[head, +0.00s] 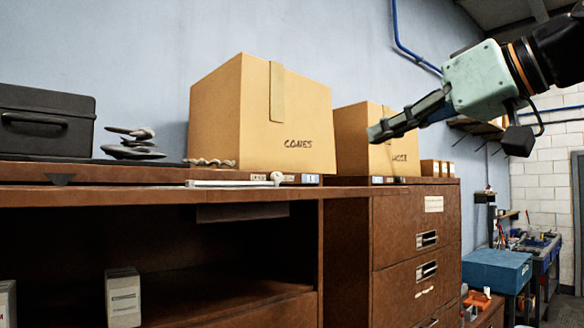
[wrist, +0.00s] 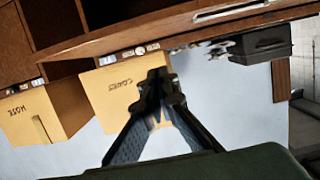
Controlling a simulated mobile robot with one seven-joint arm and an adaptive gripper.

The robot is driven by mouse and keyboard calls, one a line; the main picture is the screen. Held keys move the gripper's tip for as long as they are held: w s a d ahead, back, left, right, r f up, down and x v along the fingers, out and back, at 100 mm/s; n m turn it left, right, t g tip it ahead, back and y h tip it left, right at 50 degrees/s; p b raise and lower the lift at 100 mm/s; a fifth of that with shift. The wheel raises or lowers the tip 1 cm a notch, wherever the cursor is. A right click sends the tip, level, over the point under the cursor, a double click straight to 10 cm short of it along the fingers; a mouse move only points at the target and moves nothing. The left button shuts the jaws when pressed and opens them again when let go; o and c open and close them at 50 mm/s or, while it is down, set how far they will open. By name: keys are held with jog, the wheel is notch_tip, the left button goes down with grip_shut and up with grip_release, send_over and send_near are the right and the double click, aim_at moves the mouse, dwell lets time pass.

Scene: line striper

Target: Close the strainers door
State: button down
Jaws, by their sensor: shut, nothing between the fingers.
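A brown cabinet compartment (head: 220,255) stands open at the lower left in the head view. A flat brown panel (head: 110,198) sticks out level along its top edge, with a pale handle bar (head: 225,184) on it. This looks like the raised door; I cannot read a strainers label. In the wrist view, which is upside down, the panel (wrist: 190,33) and handle (wrist: 230,11) show at the top. My gripper (head: 376,133) is shut and empty, in the air in front of the HOSE box, above and right of the panel. It touches nothing that I can see.
A CONES box (head: 285,120) and a HOSE box (head: 350,125) stand on the cabinet top, with a black case (head: 45,120) at left. A drawer cabinet (head: 420,250) is right of the opening. A small carton (head: 123,298) stands inside the compartment.

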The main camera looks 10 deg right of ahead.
jog(key=w+a+f, duration=0.5)
jog(key=w+f, duration=0.1)
jog(key=w, duration=0.2)
jog(key=shift+w+f, duration=0.15)
jog(key=shift+f, duration=0.05)
jog(key=shift+a+f, duration=0.1)
dwell(0.4)
